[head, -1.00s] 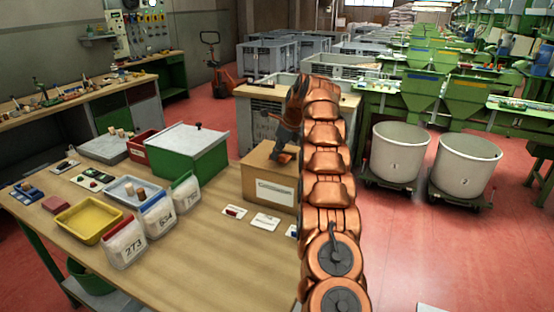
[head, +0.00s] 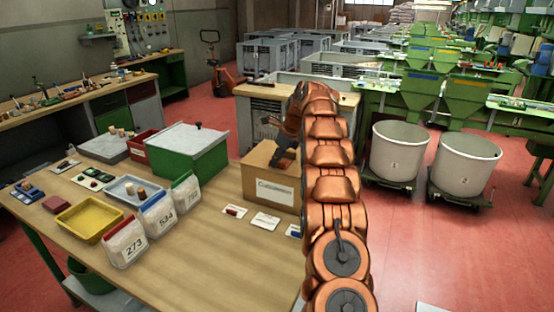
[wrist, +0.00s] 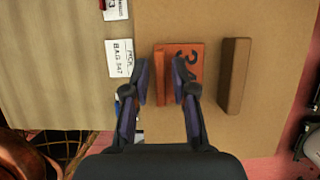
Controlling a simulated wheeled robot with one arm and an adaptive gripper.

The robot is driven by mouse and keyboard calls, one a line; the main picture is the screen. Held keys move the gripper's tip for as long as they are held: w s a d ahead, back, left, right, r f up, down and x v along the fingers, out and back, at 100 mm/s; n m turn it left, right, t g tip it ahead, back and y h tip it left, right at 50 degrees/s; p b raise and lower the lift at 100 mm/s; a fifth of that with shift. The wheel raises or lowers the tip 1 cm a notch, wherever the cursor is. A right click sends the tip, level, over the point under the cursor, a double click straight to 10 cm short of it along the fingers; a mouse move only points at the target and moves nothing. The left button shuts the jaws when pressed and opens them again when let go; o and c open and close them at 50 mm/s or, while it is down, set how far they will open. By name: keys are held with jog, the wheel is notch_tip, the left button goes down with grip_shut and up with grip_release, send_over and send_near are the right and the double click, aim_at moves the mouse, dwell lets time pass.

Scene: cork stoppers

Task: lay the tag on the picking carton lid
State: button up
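The picking carton (head: 270,181) is a brown box with a white label, standing on the bench. Its flat brown lid (wrist: 270,20) lies under my gripper in the wrist view. An orange-brown tag (wrist: 196,57) with a dark number on its face is at the lid, with a raised strip along its left side. My gripper (wrist: 164,70) is low over the lid, its fingers spread on either side of that strip, with small gaps showing. The right finger covers part of the tag's face. In the head view my gripper (head: 281,156) hides the tag.
A brown bar (wrist: 234,76) lies on the lid right of the tag. White cards (head: 265,221) lie on the bench before the carton. A green box (head: 187,155), numbered bags (head: 126,245) and a yellow tray (head: 89,219) stand left. The bench's front middle is clear.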

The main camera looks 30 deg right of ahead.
aim_at(282, 162)
jog(key=shift+o, duration=0.5)
jog(key=shift+s+r, duration=0.1)
jog(key=shift+r, duration=0.45)
jog(key=shift+b+v, duration=0.4)
jog(key=shift+v, duration=1.4)
jog(key=p+v, duration=0.4)
jog(key=v, duration=0.3)
jog(key=shift+d+r, duration=0.15)
jog(key=shift+r, duration=0.05)
jog(key=shift+s, duration=0.15)
